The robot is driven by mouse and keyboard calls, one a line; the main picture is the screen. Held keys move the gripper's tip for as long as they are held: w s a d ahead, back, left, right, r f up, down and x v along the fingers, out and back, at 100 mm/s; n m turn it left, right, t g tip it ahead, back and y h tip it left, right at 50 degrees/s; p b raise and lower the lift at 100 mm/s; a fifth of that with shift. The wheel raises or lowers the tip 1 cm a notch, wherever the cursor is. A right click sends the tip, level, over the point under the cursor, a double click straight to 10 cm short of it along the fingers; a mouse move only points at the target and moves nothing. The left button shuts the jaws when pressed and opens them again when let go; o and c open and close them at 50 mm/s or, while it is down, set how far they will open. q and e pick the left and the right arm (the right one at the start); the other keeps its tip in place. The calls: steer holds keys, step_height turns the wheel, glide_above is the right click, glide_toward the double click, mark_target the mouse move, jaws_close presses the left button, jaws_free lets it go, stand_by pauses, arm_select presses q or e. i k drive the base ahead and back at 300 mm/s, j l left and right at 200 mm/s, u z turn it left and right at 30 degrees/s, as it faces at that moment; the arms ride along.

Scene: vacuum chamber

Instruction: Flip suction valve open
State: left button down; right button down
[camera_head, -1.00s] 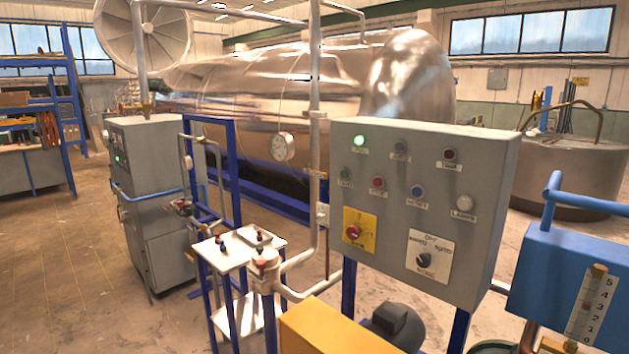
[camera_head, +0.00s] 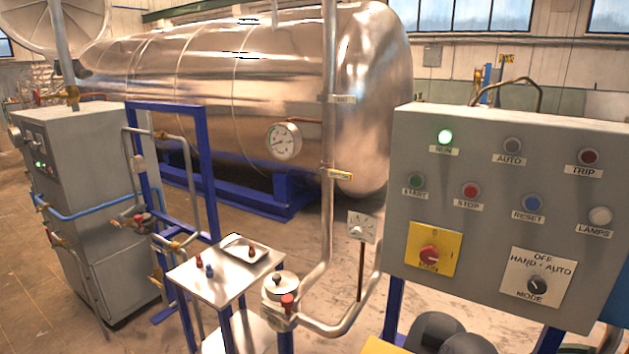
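No part named for certain as the suction valve can be read. A vertical metal pipe (camera_head: 328,110) carries a small yellow tag (camera_head: 340,175) whose print is too small to read. Below it, a white plate with a small pointer or lever (camera_head: 361,227) stands beside the pipe. A round pale fitting with a red knob (camera_head: 288,303) sits at the lower pipe bend, right of a small table. I cannot tell whether any of these is open or closed. Neither of my grippers is in view.
A small table (camera_head: 196,279) holds a tray and small red and blue items. A grey cabinet (camera_head: 113,215) stands left. A big steel tank (camera_head: 215,85) lies behind.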

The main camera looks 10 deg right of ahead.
mark_target(344, 176)
steer(key=i+j, duration=0.2)
steer(key=j, duration=0.15)
steer(key=i+j+z, duration=0.1)
steer(key=j, duration=0.25)
steer(key=i+j, duration=0.25)
steer(key=i+j+z, duration=0.1)
steer(key=j, duration=0.35)
steer(key=i+j, duration=0.25)
steer(key=j, duration=0.15)
